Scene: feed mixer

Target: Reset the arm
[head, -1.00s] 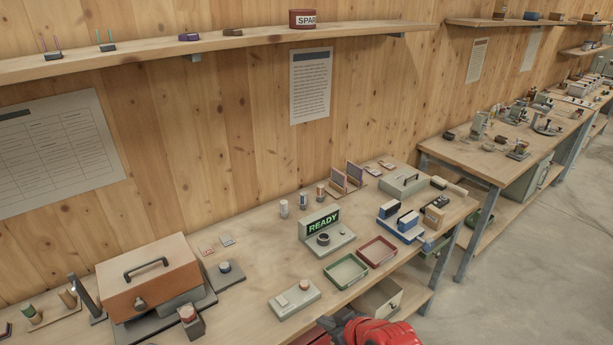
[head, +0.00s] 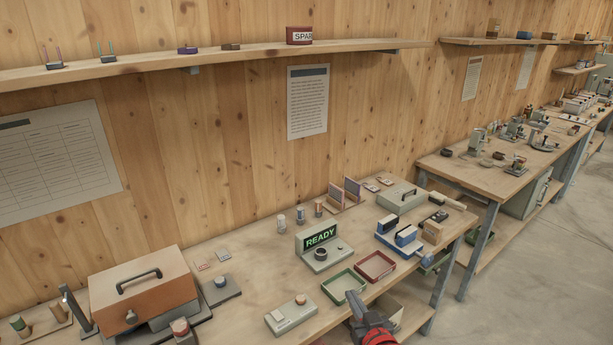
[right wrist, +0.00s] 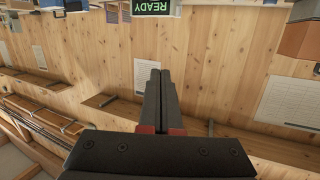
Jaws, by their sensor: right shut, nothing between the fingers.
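My right gripper (head: 354,300) shows at the bottom of the head view, in front of the bench's front edge and just below the green tray (head: 345,284). Its dark fingers are shut and hold nothing. In the right wrist view its fingers (right wrist: 160,82) lie together, with the wooden wall beyond them. That view is upside down. My left gripper is in no view.
On the bench (head: 250,285) stand a READY display box (head: 320,239), a red tray (head: 375,266), a switch box (head: 291,316), an orange-brown lidded box (head: 145,290) and a grey case (head: 402,198). A wall shelf (head: 230,54) runs above. Clear floor lies at the right.

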